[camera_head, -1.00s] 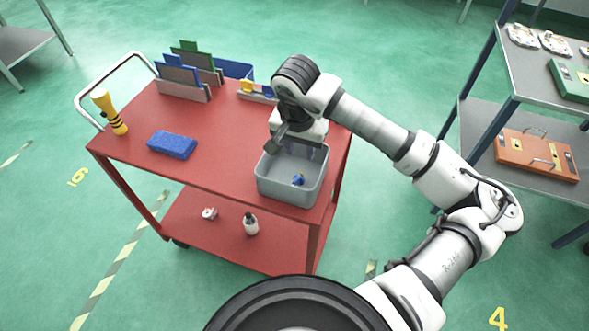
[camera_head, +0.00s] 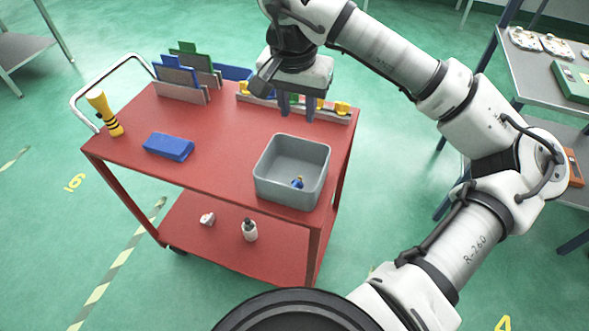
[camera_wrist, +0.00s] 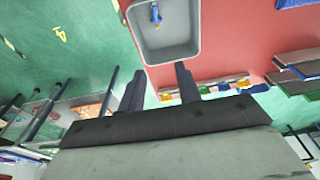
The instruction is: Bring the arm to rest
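My gripper (camera_head: 297,108) is raised above the back right part of the red cart (camera_head: 225,150). In the wrist view my gripper (camera_wrist: 160,84) shows two dark fingers standing apart with nothing between them. A grey bin (camera_head: 262,183) stands on the cart's front right corner, below and in front of the gripper. One small blue and yellow item (camera_head: 298,183) lies in the bin; it also shows in the wrist view (camera_wrist: 155,14). My arm reaches in from the right, above the cart top.
A blue block (camera_head: 168,146) and a yellow-and-black torch-like object (camera_head: 103,112) are at the cart's left. A rack with coloured pieces (camera_head: 341,109) runs along the back edge behind the fingers. Upright panels (camera_head: 180,80) stand at back left. A grey shelf (camera_head: 530,75) is at the right.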

